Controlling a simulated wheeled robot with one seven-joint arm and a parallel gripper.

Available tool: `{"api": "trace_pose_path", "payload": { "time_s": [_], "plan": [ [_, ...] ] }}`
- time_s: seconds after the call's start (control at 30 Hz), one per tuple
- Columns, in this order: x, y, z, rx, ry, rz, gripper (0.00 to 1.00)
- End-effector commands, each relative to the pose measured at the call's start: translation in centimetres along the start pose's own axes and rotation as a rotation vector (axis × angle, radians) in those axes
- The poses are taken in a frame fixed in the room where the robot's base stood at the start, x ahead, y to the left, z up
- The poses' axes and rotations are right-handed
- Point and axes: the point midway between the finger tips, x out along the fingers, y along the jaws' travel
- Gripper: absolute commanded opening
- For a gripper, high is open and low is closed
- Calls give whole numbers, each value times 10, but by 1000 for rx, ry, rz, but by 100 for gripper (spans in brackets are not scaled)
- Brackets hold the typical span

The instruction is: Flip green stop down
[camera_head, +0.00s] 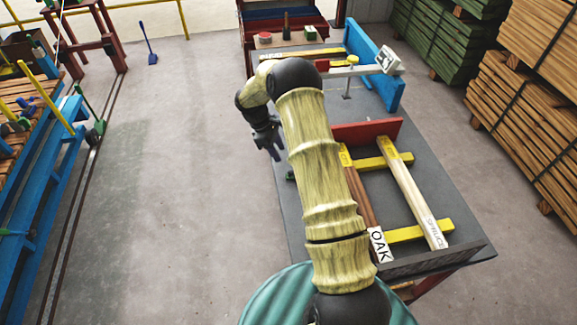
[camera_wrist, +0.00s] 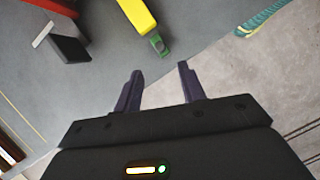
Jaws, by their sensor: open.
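A small green piece (camera_wrist: 158,45) sits at the end of a yellow bar (camera_wrist: 137,15) in the wrist view, beyond my fingertips and between them in direction. In the head view, a small green piece (camera_head: 290,176) shows at the left edge of the grey table, partly hidden by my arm. My gripper (camera_head: 272,150) hangs by that edge, and its fingers show in the wrist view (camera_wrist: 160,72). They are open, empty and apart from the green piece. Another green post with a foot (camera_head: 97,127) stands at the blue cart; which is the stop I cannot tell.
The grey table (camera_head: 455,190) bears boards labelled OAK (camera_head: 380,245) and SPRUCE (camera_head: 415,195) on yellow bars, a red block (camera_head: 375,130) and a blue fence (camera_head: 385,90). The blue cart (camera_head: 45,165) stands left. The floor between (camera_head: 190,170) is clear.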

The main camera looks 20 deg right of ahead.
Motion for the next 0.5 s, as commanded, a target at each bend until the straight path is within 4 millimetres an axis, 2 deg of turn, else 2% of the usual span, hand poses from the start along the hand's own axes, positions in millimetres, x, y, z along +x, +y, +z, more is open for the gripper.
{"api": "trace_pose_path", "payload": {
  "time_s": [0.5],
  "plan": [
    [86,0,1,0,0,-2,40]
  ]
}}
